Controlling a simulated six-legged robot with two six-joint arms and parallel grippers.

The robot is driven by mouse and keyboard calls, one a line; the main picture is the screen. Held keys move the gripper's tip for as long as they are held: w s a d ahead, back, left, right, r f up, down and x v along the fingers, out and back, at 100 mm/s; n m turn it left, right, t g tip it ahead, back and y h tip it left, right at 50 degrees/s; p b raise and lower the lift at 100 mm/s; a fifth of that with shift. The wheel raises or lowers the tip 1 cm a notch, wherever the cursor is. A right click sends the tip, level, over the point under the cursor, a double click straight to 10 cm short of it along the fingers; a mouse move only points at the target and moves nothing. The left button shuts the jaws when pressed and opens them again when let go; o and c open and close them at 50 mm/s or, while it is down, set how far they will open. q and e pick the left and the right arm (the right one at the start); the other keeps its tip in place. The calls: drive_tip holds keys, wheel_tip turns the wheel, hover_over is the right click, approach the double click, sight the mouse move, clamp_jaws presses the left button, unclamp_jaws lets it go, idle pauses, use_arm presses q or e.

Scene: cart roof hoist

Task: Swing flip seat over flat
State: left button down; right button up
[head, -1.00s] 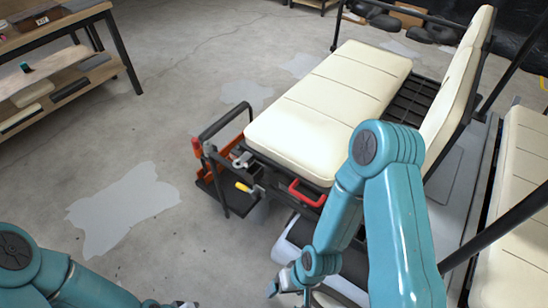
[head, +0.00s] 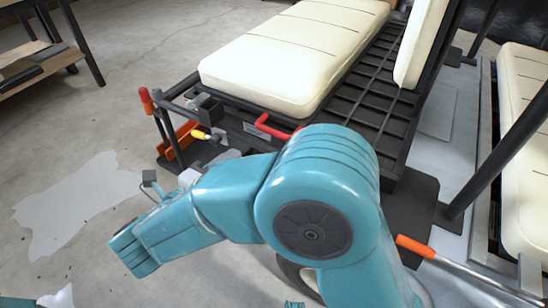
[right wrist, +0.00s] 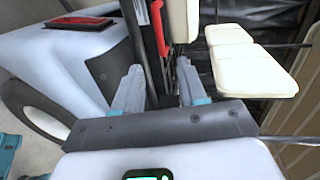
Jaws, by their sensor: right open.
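The flip seat's cream cushion (head: 295,58) lies flat on its dark frame in the head view, with an upright cream backrest (head: 420,42) at its right. A red handle (head: 276,127) is on the frame's near edge. My right arm crosses the middle of the head view, and its gripper cannot be made out there. In the right wrist view my right gripper (right wrist: 160,92) is open, with nothing seen between its fingers. A red handle (right wrist: 160,28) stands beyond the fingers, apart from them. My left gripper is not in view.
A yellow-tipped lever (head: 205,135) and a red-topped post (head: 146,100) are left of the seat. An orange-handled bar (head: 416,246) lies at the right. Another cream seat (head: 525,130) is at the far right. The wrist view shows a wheel (right wrist: 35,108) and red lamp (right wrist: 80,22).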

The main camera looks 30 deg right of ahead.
sight(273, 134)
drive_tip(key=shift+m, duration=0.3)
drive_tip(key=b+x, duration=0.3)
drive_tip(key=x, duration=1.2)
drive_tip(key=shift+s+f+b, duration=0.1)
drive_tip(key=shift+s+b, duration=0.1)
drive_tip(key=shift+b, duration=0.1)
drive_tip(key=shift+w+d, duration=0.3)
drive_tip(key=shift+d, duration=0.25)
clamp_jaws()
